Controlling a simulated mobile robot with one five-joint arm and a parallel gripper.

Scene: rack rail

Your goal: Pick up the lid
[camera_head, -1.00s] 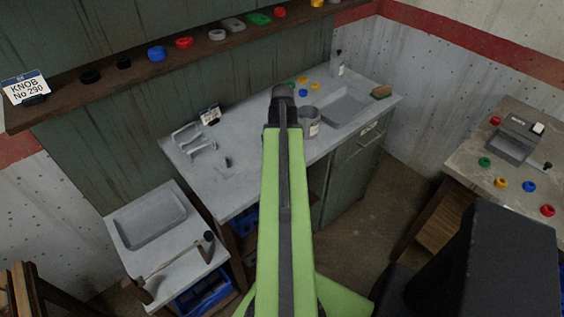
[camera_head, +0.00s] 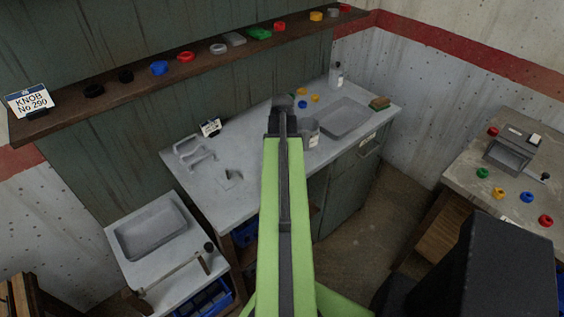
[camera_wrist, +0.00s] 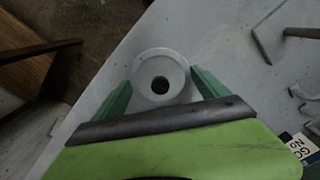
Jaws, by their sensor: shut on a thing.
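The lid (camera_wrist: 148,65) is a round light grey disc with a dark round spot at its centre, seen in the wrist view. My gripper (camera_wrist: 162,90) has its green fingers on either side of the lid and is shut on it. In the head view my gripper (camera_head: 284,103) is over the grey worktop, seen from behind along my green arm. The lid is hidden there behind the arm. I cannot tell from these views how high the lid is above the worktop.
The worktop (camera_head: 225,200) holds a grey rack (camera_head: 194,153), a small sign (camera_head: 210,127), a labelled canister (camera_head: 313,131), a sunken basin (camera_head: 343,117) and a bottle (camera_head: 336,75). A shelf (camera_head: 60,122) with coloured rings runs behind. A second bench (camera_head: 470,171) stands right.

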